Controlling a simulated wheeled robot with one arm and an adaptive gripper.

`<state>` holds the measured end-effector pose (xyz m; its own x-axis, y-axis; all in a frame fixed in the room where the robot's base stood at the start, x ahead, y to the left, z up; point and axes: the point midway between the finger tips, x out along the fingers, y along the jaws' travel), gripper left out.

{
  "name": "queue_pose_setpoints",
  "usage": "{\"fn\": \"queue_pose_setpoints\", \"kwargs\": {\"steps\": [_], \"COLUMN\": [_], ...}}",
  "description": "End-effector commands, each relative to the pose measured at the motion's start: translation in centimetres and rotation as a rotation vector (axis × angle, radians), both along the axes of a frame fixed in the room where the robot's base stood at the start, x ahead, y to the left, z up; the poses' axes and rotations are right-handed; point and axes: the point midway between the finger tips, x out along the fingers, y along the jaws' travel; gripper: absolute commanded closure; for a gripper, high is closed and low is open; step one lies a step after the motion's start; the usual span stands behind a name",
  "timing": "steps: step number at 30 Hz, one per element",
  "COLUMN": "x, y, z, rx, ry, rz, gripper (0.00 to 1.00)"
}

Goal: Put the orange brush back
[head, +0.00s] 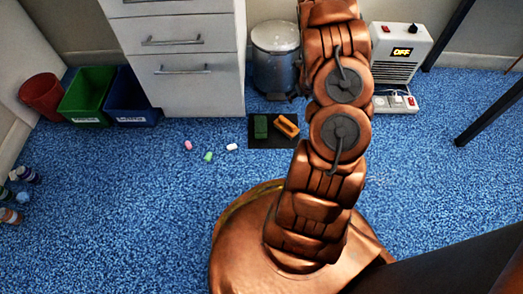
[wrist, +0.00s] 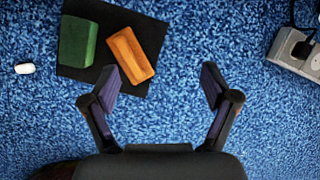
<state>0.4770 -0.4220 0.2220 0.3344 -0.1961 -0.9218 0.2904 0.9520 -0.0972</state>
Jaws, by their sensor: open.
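The orange brush (head: 288,126) lies on a dark mat (head: 262,142) on the blue carpet, beside a green block-like brush (head: 260,127). In the wrist view the orange brush (wrist: 131,54) lies tilted on the dark mat (wrist: 88,74), right of the green one (wrist: 77,42). My gripper (wrist: 163,78) is open and empty over the carpet. Its left finger is close to the lower end of the orange brush; I cannot tell whether they touch. In the head view my arm hides the gripper.
A white drawer cabinet (head: 188,75), a metal bin (head: 275,55) and a heater (head: 399,52) stand behind. A power strip (head: 396,103) lies at right. Small chalk-like pieces (head: 208,156) lie left of the mat. Green (head: 86,97) and blue (head: 130,102) bins stand at left.

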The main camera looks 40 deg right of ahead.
Motion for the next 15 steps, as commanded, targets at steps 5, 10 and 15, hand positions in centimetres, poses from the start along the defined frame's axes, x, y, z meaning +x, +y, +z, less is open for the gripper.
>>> {"fn": "queue_pose_setpoints", "kwargs": {"steps": [5,10,15], "x": [0.9,0.6,-0.6], "y": [-0.8,-0.2,2.2], "z": [6.7,12.8,17.9], "rx": [-0.053,-0.072,-0.053], "ry": [-0.052,-0.137,-0.234], "rz": [-0.339,-0.666,-0.988], "gripper": [0.14,0.14,0.14]}}
